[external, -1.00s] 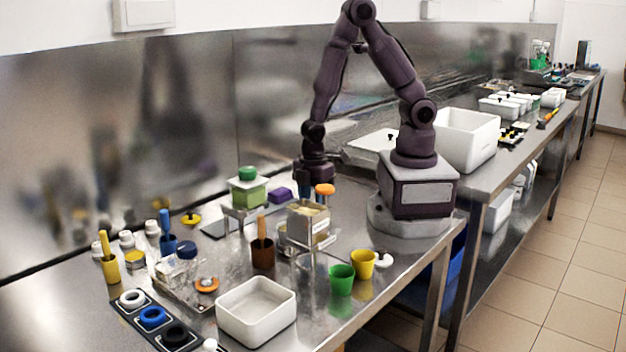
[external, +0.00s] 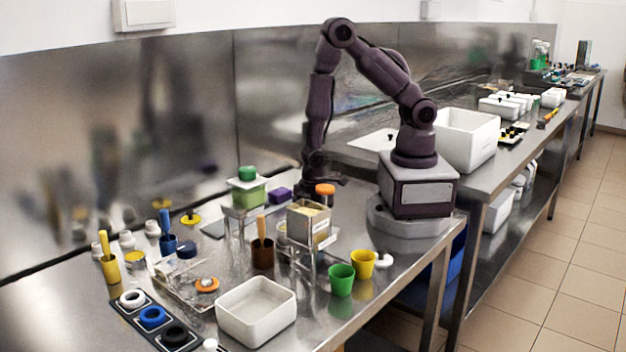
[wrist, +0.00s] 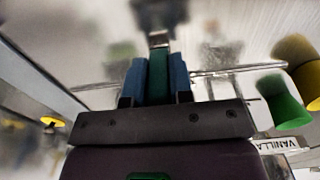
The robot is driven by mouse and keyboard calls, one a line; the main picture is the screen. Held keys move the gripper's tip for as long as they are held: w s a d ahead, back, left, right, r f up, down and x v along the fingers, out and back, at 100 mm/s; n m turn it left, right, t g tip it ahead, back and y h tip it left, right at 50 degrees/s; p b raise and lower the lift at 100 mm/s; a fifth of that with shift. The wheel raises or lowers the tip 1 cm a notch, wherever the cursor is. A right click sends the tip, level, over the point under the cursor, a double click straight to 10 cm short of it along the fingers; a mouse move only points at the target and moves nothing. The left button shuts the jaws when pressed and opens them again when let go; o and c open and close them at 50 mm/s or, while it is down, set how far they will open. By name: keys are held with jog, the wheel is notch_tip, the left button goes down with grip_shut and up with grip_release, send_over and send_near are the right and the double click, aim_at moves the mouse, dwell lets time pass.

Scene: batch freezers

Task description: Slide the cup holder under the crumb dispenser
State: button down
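My gripper (external: 325,182) is low over the steel table behind the boxed dispenser (external: 308,220), which holds pale contents and stands on a clear frame. The wrist view shows its blue fingers (wrist: 157,78) with a green strip filling the space between them; whether this strip is gripped is unclear. A small metallic tab (wrist: 158,39) lies just beyond the fingertips. Clear bars (wrist: 238,69) run out to both sides and may belong to a holder. A second dispenser, green with a green knob (external: 248,188), stands on a raised stand. I cannot tell for certain which is the crumb dispenser or the cup holder.
Green (external: 341,280) and yellow (external: 363,264) cups stand at the front right. An orange-lidded jar (external: 325,197) and a purple block (external: 280,195) are near my gripper. A brown cup (external: 262,254), a white tray (external: 256,312) and a ring rack (external: 152,318) crowd the front.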

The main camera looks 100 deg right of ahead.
jog(key=w+d, duration=0.8)
jog(key=shift+w+d, duration=0.3)
jog(key=shift+w, duration=0.05)
jog(key=c, duration=1)
grip_release()
jog(key=shift+s, duration=0.1)
notch_tip(320, 180, up, 13)
